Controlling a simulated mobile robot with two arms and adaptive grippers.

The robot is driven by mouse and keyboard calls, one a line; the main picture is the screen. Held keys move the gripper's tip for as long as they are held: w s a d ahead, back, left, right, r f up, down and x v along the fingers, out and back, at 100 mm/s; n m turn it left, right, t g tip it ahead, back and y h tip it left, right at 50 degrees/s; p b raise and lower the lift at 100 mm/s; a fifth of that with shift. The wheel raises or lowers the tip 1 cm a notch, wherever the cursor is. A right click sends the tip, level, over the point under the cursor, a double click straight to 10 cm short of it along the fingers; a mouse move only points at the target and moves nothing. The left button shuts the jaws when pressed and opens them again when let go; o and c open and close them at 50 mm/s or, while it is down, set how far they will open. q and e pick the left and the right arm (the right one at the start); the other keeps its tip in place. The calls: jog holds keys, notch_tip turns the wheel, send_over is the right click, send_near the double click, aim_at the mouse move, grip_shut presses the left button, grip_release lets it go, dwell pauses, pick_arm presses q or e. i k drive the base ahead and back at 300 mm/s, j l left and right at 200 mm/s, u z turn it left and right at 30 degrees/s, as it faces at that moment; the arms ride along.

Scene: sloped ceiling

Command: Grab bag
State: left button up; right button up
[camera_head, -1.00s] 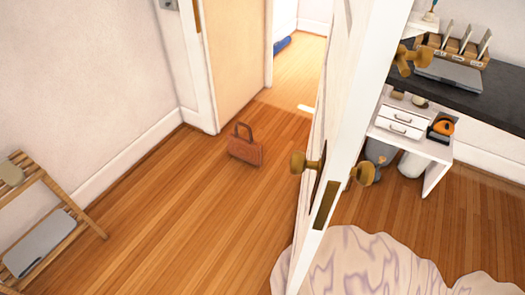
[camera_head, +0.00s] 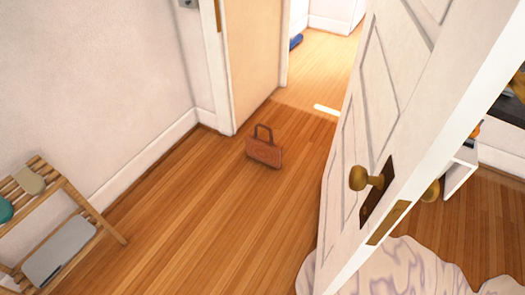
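A small brown bag (camera_head: 264,152) with an upright looped handle stands on the wooden floor, a little right of the picture's middle. It stands apart from the walls and the doors, and nothing covers it. Neither of my grippers shows in the head view, so I cannot see their state.
An open white door (camera_head: 390,130) with a brass knob (camera_head: 366,178) fills the right side. A slatted wooden rack (camera_head: 62,190) stands at the left wall. A pale patterned rug (camera_head: 405,268) lies at lower right. Floor between me and the bag is clear.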

aim_at(267, 152)
jog(key=i+j, duration=0.15)
jog(key=j, duration=0.15)
jog(key=i+j, duration=0.15)
jog(key=j, duration=0.15)
jog(key=i+j+z, duration=0.1)
jog(key=j, duration=0.2)
jog(key=i+j, duration=0.2)
jog(key=j, duration=0.1)
